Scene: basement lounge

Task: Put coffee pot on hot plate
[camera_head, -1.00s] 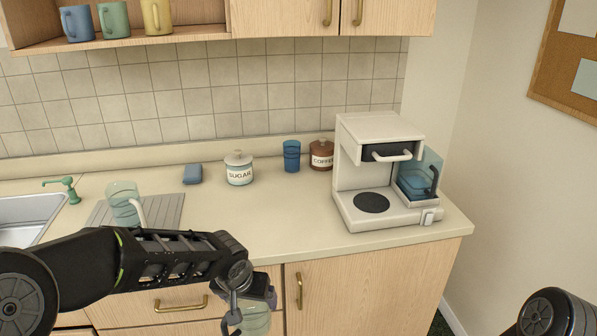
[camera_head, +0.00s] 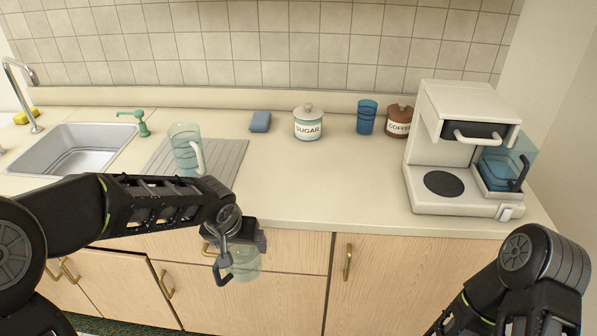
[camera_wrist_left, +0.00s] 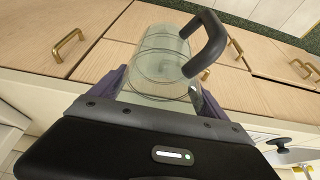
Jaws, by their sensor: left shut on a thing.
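The glass coffee pot (camera_head: 244,264) with a dark handle hangs in my left gripper (camera_head: 246,243), in front of the cabinet doors and below the counter edge. The left wrist view shows the pot (camera_wrist_left: 152,62) between the purple-grey fingers of the gripper (camera_wrist_left: 150,85), its black handle pointing up and right. The coffee maker (camera_head: 462,150) stands at the right end of the counter. Its round black hot plate (camera_head: 444,183) is bare. My right arm shows at the lower right, but its gripper is out of view.
A clear pitcher (camera_head: 186,150) stands on the drying mat (camera_head: 226,158) beside the sink (camera_head: 75,150). The sugar jar (camera_head: 308,124), blue cup (camera_head: 366,117) and coffee jar (camera_head: 398,121) stand near the wall.

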